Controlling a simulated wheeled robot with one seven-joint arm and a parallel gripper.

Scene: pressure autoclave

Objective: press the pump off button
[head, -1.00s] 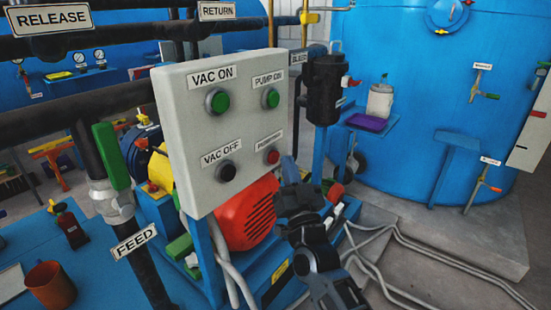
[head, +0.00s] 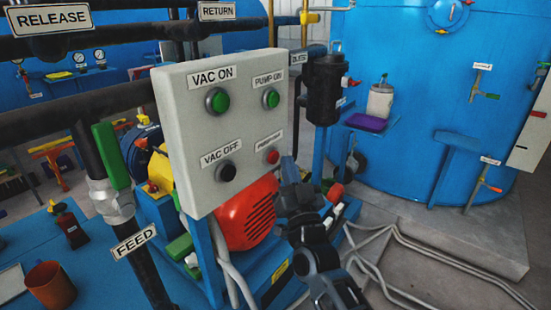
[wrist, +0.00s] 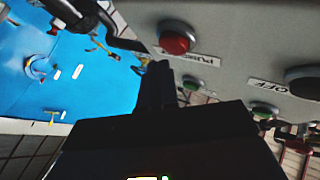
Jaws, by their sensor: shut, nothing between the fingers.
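The grey control panel (head: 190,150) carries a red button (head: 272,157) at its lower right, under a small label that is hard to read but appears to be the pump off one. In the wrist view the same red button (wrist: 175,40) shows close up, with its label (wrist: 193,57) beside it. My gripper (head: 289,170) is shut and empty, just right of and slightly below the red button in the head view. In the wrist view my fingertips (wrist: 158,72) are near the button, apart from it in the picture. I cannot tell the exact gap to the panel.
The panel also has a green VAC ON button (head: 217,101), a green PUMP ON button (head: 271,98) and a black VAC OFF button (head: 226,172). An orange-red motor (head: 246,214) sits below the panel. A black cylinder (head: 325,88) stands right of it.

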